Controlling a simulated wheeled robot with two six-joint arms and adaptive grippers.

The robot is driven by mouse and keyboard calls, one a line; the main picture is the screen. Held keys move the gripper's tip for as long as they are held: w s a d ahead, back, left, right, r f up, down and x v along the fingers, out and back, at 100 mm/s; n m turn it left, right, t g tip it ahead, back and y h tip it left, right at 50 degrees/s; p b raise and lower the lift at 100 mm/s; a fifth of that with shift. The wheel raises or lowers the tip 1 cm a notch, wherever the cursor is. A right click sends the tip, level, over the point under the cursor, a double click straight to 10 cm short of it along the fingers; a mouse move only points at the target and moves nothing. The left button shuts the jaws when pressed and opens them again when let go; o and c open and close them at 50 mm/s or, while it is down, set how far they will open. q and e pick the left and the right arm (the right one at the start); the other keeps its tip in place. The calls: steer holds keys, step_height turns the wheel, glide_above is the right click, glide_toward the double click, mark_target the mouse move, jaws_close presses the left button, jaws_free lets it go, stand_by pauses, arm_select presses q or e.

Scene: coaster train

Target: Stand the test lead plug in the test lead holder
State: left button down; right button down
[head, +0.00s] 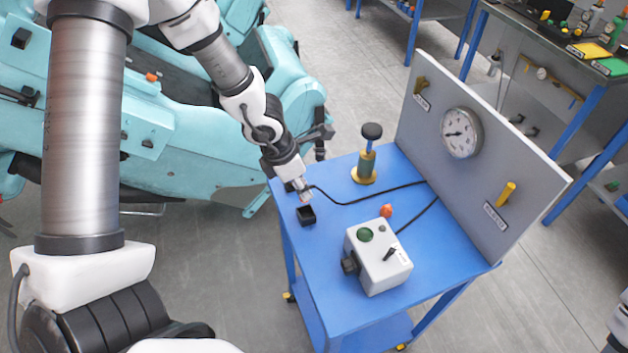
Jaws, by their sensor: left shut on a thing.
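A black lead (362,197) runs from the gripper across the cart top to the upright panel. The test lead holder, a small black open-topped block (307,216), stands on the cart right below the fingertips. Whether the plug touches the holder or is apart from it, I cannot tell. My right gripper is not in view.
The blue cart top (330,260) carries a grey control box (378,256) with a green button, a red-orange knob (386,211) and a brass-based post with a black cap (367,155). A grey panel (480,150) with a gauge stands along the right edge. Teal machinery (200,150) is behind my left arm.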

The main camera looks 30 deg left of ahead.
arm_select(q)
steer(key=shift+w+d, duration=0.15)
steer(key=shift+w, duration=0.05)
step_height(320, 180, down, 2)
steer(key=shift+f+b, duration=0.15)
steer(key=shift+b, duration=0.9)
steer(key=shift+w+f+b, duration=0.1)
steer(key=shift+f+b, duration=0.6)
steer(key=shift+f, duration=0.05)
steer(key=shift+f+b, duration=0.9)
steer(key=shift+f, duration=0.15)
stand_by(0.6)
